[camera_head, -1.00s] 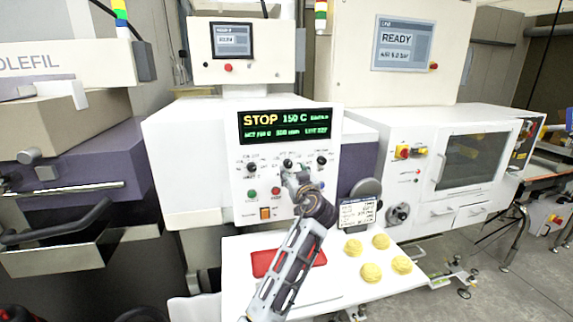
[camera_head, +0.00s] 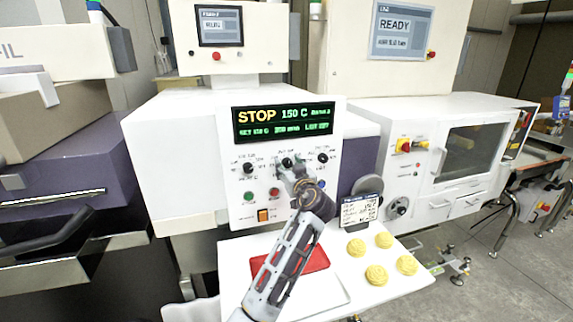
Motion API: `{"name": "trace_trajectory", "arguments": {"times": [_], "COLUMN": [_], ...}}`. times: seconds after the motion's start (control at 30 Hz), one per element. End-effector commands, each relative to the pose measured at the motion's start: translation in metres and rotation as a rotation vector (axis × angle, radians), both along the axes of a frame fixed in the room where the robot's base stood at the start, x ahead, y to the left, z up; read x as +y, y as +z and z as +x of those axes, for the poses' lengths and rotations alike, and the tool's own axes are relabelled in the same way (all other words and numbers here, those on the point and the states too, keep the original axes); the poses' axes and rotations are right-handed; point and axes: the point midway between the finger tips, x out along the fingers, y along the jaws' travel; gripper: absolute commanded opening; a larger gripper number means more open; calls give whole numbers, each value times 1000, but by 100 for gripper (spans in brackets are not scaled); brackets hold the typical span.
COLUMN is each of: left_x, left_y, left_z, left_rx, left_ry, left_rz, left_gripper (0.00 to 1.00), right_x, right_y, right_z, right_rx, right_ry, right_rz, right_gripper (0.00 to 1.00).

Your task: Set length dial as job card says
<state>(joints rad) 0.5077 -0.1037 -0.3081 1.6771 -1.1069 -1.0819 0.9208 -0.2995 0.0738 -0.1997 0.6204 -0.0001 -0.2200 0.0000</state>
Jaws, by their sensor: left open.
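The control panel (camera_head: 250,181) carries a row of three black dials: a left dial (camera_head: 248,168), a middle dial (camera_head: 287,161) and a right dial (camera_head: 323,157). Their labels are too small to read surely. My left gripper (camera_head: 289,169) is at the middle dial, with its fingers just below and in front of it; I cannot tell whether they touch it. The display (camera_head: 284,122) above reads STOP and 150 C, with smaller green text below. The job card (camera_head: 360,211) stands right of the panel, its writing too small to read. My right gripper is not in view.
Green, red and orange buttons (camera_head: 263,215) sit low on the panel, close to my left gripper. A white shelf (camera_head: 325,292) below holds a red tray (camera_head: 311,261) and several yellow rounds (camera_head: 376,275). A grey round disc (camera_head: 366,187) stands behind the card.

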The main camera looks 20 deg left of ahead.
Motion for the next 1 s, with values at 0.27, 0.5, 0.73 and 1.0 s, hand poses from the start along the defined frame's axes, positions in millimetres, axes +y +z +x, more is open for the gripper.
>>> {"name": "trace_trajectory", "arguments": {"times": [0.27, 0.5, 0.73, 1.0], "left_x": [-1, -1, -1, -1], "left_y": [0, 0, 0, 0], "left_z": [0, 0, 0, 0], "left_rx": [0, 0, 0, 12], "left_ry": [0, 0, 0, 0], "left_rz": [0, 0, 0, 18], "left_gripper": [51, 31, 5, 5], "right_x": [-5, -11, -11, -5], "right_y": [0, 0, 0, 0], "right_z": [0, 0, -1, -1], "right_rx": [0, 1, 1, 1], "right_ry": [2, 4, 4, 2], "right_rz": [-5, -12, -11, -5], "right_gripper": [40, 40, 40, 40]}}
